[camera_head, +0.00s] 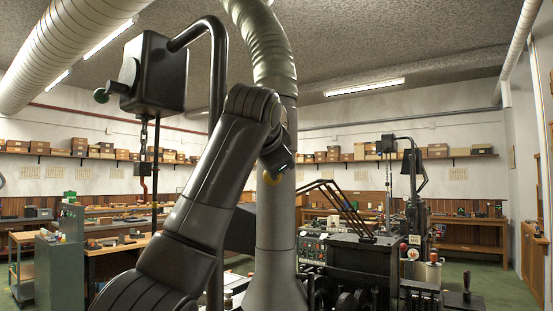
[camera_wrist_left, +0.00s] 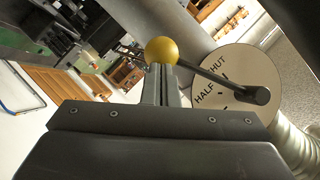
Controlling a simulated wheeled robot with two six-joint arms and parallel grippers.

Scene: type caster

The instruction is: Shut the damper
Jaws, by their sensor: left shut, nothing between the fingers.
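The damper's round white dial plate (camera_wrist_left: 238,112) sits on the grey duct in the left wrist view. It reads HALF and HUT, the first letter of the latter covered by the lever. The dark damper lever (camera_wrist_left: 215,76) runs from its pivot out to a yellow ball knob (camera_wrist_left: 161,50), crossing the plate between the two words. My left gripper (camera_wrist_left: 161,72) is shut and empty, its fingertips right at the knob; I cannot tell whether they touch. In the head view the knob (camera_head: 272,178) shows in front of the vertical duct (camera_head: 277,215), just below my left gripper (camera_head: 277,165). My right gripper is out of view.
A black box (camera_head: 155,75) on a bent pipe stands left of my arm. Dark casting machinery (camera_head: 350,262) with levers stands right of the duct. A green cabinet (camera_head: 60,262) and benches line the left. Green floor (camera_head: 510,285) is open at the right.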

